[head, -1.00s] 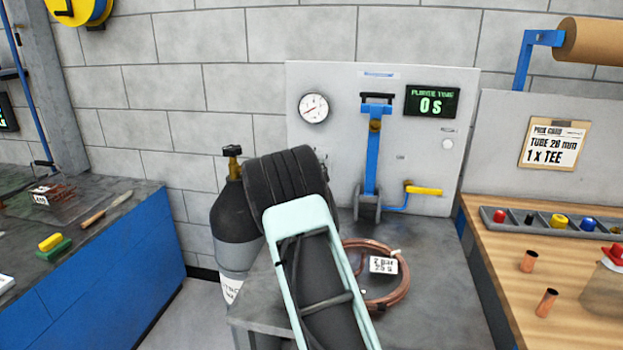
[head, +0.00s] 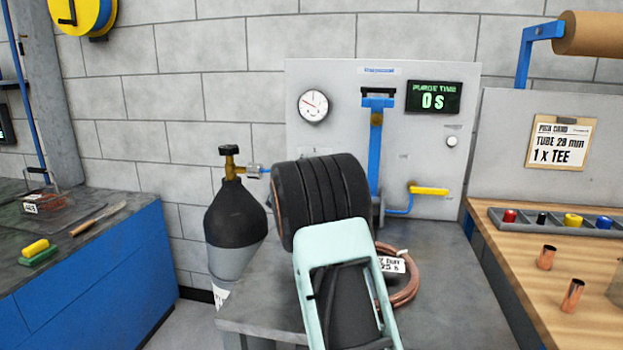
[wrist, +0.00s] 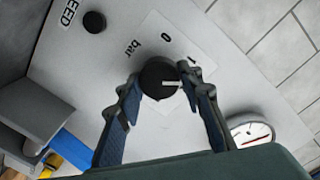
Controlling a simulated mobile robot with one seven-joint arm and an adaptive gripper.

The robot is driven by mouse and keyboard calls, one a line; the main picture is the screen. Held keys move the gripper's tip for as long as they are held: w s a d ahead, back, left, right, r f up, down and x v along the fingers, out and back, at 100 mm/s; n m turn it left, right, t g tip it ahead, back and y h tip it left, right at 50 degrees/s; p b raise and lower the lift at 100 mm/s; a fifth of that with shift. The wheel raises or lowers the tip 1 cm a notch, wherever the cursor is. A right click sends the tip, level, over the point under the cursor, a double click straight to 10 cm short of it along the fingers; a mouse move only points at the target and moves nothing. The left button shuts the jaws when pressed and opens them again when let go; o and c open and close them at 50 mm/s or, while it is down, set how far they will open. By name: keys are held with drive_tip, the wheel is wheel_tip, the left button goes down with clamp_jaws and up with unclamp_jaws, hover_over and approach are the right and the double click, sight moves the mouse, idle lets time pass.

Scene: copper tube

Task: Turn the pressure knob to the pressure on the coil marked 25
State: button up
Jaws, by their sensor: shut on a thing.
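The pressure knob (wrist: 157,78) is black with a white pointer line. It sits on the grey panel in the wrist view, beside a printed scale with "bar", "0" and "1". The pointer aims right, on the side of the "1". My gripper (wrist: 162,82) has a finger on each side of the knob and is shut on it. In the head view my arm hides the knob and gripper. The copper coil (head: 405,292) lies on the grey bench with a white tag (head: 390,265); its visible text reads "bar" and "25 s", and its left part is hidden.
A round gauge (head: 313,105) is on the panel (head: 345,85); it also shows in the wrist view (wrist: 250,132). The purge display (head: 433,97) reads 0 s. A second black knob (wrist: 94,22) sits near "EED". A dark gas cylinder (head: 235,215) stands left of the bench.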

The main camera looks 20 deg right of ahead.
drive_tip(key=shift+d+f+m+b, duration=0.1)
drive_tip(key=shift+m+b, duration=2.95)
drive_tip(key=shift+m, duration=0.55)
drive_tip(key=o, duration=1.2)
drive_tip(key=shift+c, duration=0.2)
drive_tip(key=shift+s, duration=0.15)
drive_tip(key=v, duration=1.2)
